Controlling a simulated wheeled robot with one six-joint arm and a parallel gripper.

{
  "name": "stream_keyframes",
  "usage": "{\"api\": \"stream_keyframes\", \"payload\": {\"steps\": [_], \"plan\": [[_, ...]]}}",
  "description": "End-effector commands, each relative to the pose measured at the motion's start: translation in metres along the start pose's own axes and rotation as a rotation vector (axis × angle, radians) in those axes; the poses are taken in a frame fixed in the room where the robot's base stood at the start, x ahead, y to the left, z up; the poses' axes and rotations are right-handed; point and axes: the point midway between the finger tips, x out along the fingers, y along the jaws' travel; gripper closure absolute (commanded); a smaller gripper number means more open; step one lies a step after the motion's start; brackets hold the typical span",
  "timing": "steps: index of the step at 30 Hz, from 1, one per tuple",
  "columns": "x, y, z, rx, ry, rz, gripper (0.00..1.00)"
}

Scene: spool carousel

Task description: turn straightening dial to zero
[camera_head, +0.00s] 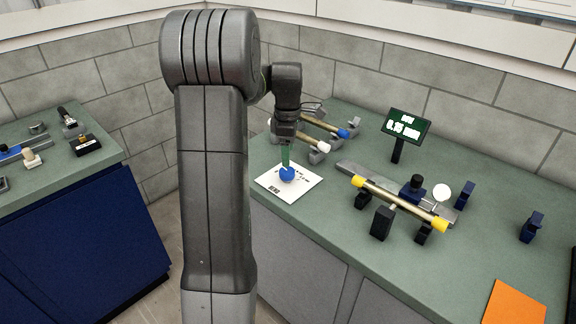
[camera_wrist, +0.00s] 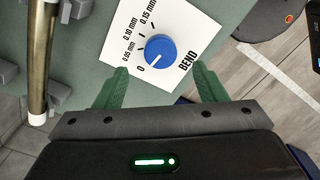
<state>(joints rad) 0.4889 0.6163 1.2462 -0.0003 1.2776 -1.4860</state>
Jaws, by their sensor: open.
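The blue dial (camera_wrist: 160,51) sits on a white plate (camera_wrist: 197,40) marked BEND, with a printed scale of 0, 0.05, 0.10 and 0.15 mm. Its white pointer line aims down-left in the wrist view, close to the 0 mark. In the head view the dial (camera_head: 287,174) lies on its white plate (camera_head: 306,185) at the counter's left end. My gripper (camera_wrist: 160,66) is open, its green fingers apart on either side of the picture just below the dial. In the head view my gripper (camera_head: 286,157) points down right over the dial; contact cannot be told.
A display (camera_head: 405,127) on a post stands at the back. A brass tube with yellow ends (camera_head: 395,203) rests on dark supports to the right. Tubes with blue and white ends (camera_head: 323,126) lie behind the plate. An orange sheet (camera_head: 515,303) lies front right.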

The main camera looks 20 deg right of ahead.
Motion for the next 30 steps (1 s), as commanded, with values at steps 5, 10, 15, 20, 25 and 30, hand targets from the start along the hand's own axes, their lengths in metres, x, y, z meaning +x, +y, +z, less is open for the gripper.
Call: {"api": "stream_keyframes", "payload": {"steps": [5,10,15,20,25,30], "plan": [[-0.036,0.000,0.000,0.000,0.000,0.004,0.35],[-0.054,0.000,0.000,-0.001,0.000,0.002,0.35],[-0.059,0.000,0.000,-0.001,0.000,-0.001,0.35],[-0.059,0.000,0.000,0.000,0.000,0.000,0.35],[-0.056,0.000,0.000,0.000,0.000,-0.001,0.35],[-0.037,0.000,0.000,0.000,0.000,-0.003,0.35]]}}
